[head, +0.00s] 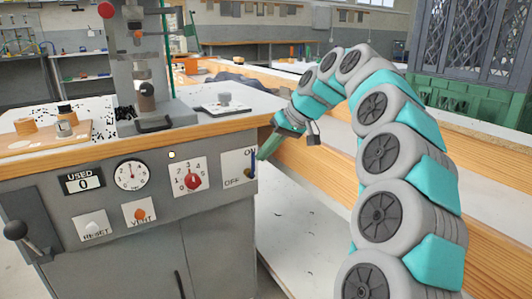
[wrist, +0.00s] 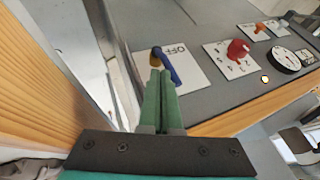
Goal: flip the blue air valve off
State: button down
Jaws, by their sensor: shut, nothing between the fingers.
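The blue air valve lever (wrist: 172,73) sits on a white plate (wrist: 192,76) on the press's front panel. In the wrist view it slants from its pivot past the OFF lettering, toward the wooden top edge. The plate also shows in the head view (head: 231,168), with ON at its upper right and OFF at its lower left; the lever there is small and partly hidden. My gripper (wrist: 158,74) is shut and empty. Its green fingertips are right beside the lever and overlap the plate; I cannot tell whether they touch the lever. The ON lettering is hidden in the wrist view.
A red selector knob (head: 193,181), a gauge (head: 131,174), an orange VENT button (head: 140,214) and a white RESET button (head: 91,227) share the panel. The wooden edge (head: 103,146) overhangs it. A long wooden bench (head: 330,170) stands right of the press.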

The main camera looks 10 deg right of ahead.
jog(key=shift+s+a+r+h, duration=0.15)
jog(key=shift+a+h, duration=0.1)
jog(key=shift+h, duration=0.15)
jog(key=a+h+b, duration=0.1)
jog(key=a+n+h, duration=0.1)
jog(key=shift+s+r+t+h+b, duration=0.1)
jog(key=shift+s+t+h+b, duration=0.2)
jog(key=shift+t+b, duration=0.1)
jog(key=a+f+n+t+h+b, duration=0.1)
jog(key=a+h, duration=0.1)
jog(key=h, duration=0.1)
jog(key=s+a+f+n+t+h+b, duration=0.1)
jog(key=a+h, duration=0.1)
jog(key=h, duration=0.1)
jog(key=s+a+f+t+h+b, duration=0.1)
jog(key=a+h, duration=0.1)
jog(key=h, duration=0.1)
jog(key=shift+a+f+n+t+h+b, duration=0.2)
jog(key=shift+n+t+h+b, duration=0.1)
jog(key=shift+n+t, duration=0.1)
jog(key=shift+d, duration=0.15)
jog(key=shift+w+d+f, duration=0.2)
jog(key=shift+d+f, duration=0.05)
jog(key=shift+d, duration=0.3)
